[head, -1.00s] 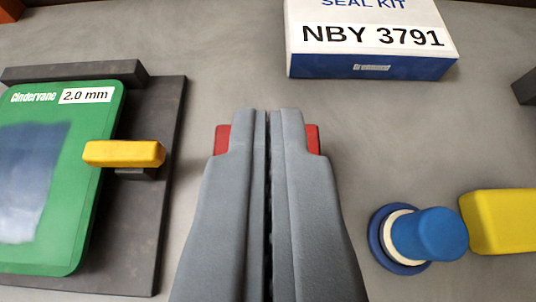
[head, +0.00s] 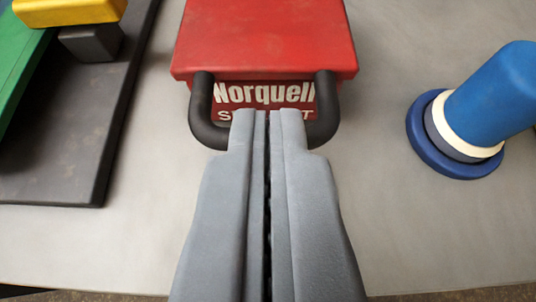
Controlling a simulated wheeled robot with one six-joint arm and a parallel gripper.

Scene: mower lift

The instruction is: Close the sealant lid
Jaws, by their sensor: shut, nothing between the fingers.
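A red sealant box (head: 210,92) stands ahead of my gripper in the head view, with white "Norquell" lettering on its front. Its red top (head: 262,35) juts over the lettered front; I cannot tell whether the lid is fully down. A black U-shaped handle (head: 202,112) is at the front, and its middle is hidden behind my fingers. My gripper (head: 268,113) is shut and empty. Its tips overlap the lower lettering between the handle's two arms. I cannot tell whether they touch the box or the handle.
At left are a dark board (head: 70,160), a green panel (head: 20,50) and a yellow block (head: 70,10) above a dark block (head: 92,42). At right is a blue knob (head: 495,90) on a round blue base (head: 450,168).

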